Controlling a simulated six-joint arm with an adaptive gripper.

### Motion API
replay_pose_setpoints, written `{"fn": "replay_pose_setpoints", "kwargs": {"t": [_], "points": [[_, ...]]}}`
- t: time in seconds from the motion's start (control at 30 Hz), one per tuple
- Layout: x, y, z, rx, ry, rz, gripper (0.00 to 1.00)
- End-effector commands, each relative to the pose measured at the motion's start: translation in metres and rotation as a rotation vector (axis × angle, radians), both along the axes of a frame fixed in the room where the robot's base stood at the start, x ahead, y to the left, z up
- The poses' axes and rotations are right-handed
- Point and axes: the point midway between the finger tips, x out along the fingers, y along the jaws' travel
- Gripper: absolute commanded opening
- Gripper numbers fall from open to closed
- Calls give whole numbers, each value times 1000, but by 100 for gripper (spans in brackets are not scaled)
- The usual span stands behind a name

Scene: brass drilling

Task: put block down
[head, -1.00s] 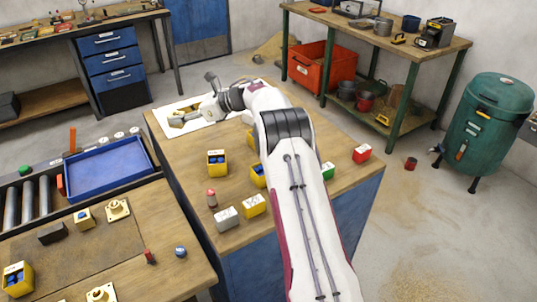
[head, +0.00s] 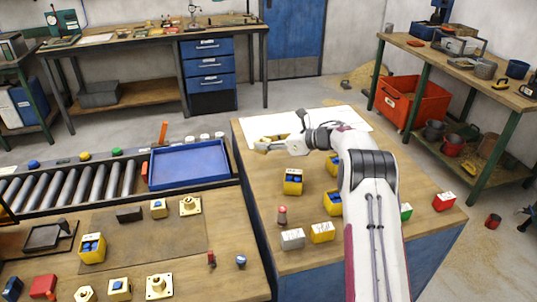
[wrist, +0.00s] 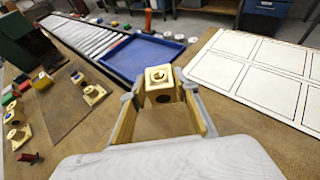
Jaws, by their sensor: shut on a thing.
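My gripper (wrist: 160,92) is shut on a brass-coloured block (wrist: 159,82) with a round hole in its front face and a square raised top. The block sits between the fingertips in the wrist view. In the head view my gripper (head: 262,146) is over the left front edge of a white sheet (head: 352,118) on the middle table; the block is too small to make out clearly there. In the wrist view the sheet (wrist: 228,72) shows outlined empty rectangles to the right of the block. I cannot tell the block's height above the table.
A blue tray (head: 190,165) stands left of the middle table, beside rollers (head: 75,186). Yellow bins (head: 292,182), a red-topped cylinder (head: 282,215), a grey box (head: 292,239) and a red box (head: 444,202) stand on the table. The sheet's visible rectangles are clear.

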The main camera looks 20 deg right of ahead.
Motion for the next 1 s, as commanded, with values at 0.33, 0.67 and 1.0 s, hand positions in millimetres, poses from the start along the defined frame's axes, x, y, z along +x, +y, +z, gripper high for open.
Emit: {"fn": "replay_pose_setpoints", "kwargs": {"t": [0.33,0.67,1.0], "points": [[1,0,-6,1,-6,0,0],[0,0,-18,3,-3,-1,0],[1,0,-43,1,-6,0,0]]}}
